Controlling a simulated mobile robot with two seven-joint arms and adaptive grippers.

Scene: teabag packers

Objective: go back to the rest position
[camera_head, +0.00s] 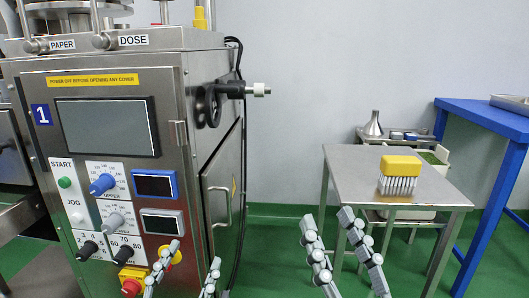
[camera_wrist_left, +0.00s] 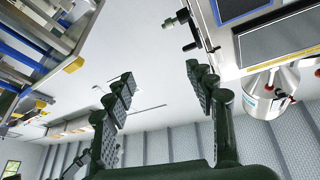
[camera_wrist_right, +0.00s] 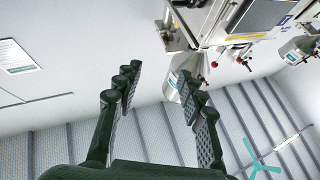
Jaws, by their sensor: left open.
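My left gripper (camera_head: 193,254) is low in the head view, in front of the lower right part of the machine's control panel. Its two fingers are apart with nothing between them, as the left wrist view (camera_wrist_left: 160,72) also shows.
The steel machine (camera_head: 215,150) with its control panel fills the left. A steel table (camera_head: 440,190) at the right bears a brush with a yellow back (camera_head: 401,166). A blue table (camera_head: 485,115) stands behind at far right. Green floor (camera_head: 275,225) is clear between machine and table.

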